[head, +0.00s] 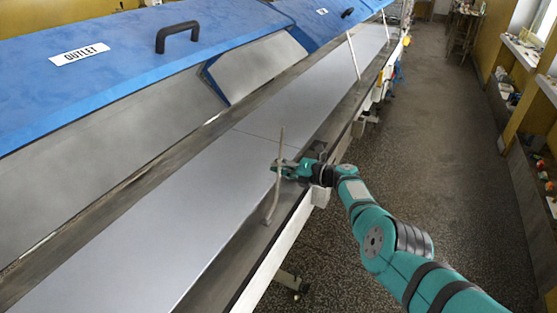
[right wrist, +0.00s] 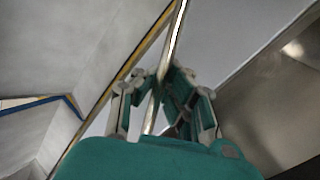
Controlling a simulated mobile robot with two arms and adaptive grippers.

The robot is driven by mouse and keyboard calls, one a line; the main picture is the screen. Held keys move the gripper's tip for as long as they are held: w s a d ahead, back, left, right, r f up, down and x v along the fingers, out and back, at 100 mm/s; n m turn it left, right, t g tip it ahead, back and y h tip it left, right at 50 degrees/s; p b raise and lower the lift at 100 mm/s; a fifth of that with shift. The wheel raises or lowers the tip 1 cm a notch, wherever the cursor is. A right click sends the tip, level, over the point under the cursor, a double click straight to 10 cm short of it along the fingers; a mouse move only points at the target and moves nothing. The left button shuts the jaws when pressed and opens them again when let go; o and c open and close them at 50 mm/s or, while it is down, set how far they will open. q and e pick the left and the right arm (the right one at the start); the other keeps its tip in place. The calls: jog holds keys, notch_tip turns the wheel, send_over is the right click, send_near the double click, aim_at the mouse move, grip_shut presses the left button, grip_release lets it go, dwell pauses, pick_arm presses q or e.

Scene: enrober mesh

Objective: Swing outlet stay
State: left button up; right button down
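The outlet stay (head: 276,185) is a thin pale rod standing nearly upright, slightly tilted, from the near rail of the long conveyor. Its top end is free, and no lid rests on it. My right gripper (head: 284,168) is at the middle of the rod. In the right wrist view the rod (right wrist: 174,40) runs between the fingertips of my right gripper (right wrist: 161,75), which look closed on it. The blue lid labelled OUTLET (head: 125,75) stands at the upper left with a black handle (head: 177,36). My left gripper is out of view.
Another pale stay (head: 353,55) stands farther along the rail, by a second blue lid (head: 318,22). The grey conveyor surface (head: 150,235) is bare. An open floor aisle (head: 440,130) lies to the right, with cluttered shelves (head: 540,150) beyond.

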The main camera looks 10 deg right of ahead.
jog(key=shift+w+d+f+m+b, duration=0.15)
jog(key=shift+d+f+m+b, duration=0.1)
jog(key=shift+f, duration=0.2)
jog(key=shift+w+d+f+m+b, duration=0.1)
jog(key=shift+f+m, duration=0.15)
jog(key=shift+f, duration=0.2)
jog(key=c, duration=1.4)
grip_release()
jog(key=shift+s+d+r, duration=0.1)
jog(key=shift+s+d, duration=0.05)
jog(key=shift+d, duration=0.05)
jog(key=shift+a, duration=0.2)
jog(key=shift+s+d, duration=0.35)
jog(key=shift+d, duration=0.3)
jog(key=v, duration=1)
jog(key=shift+s+d+r, duration=0.15)
jog(key=shift+d, duration=0.1)
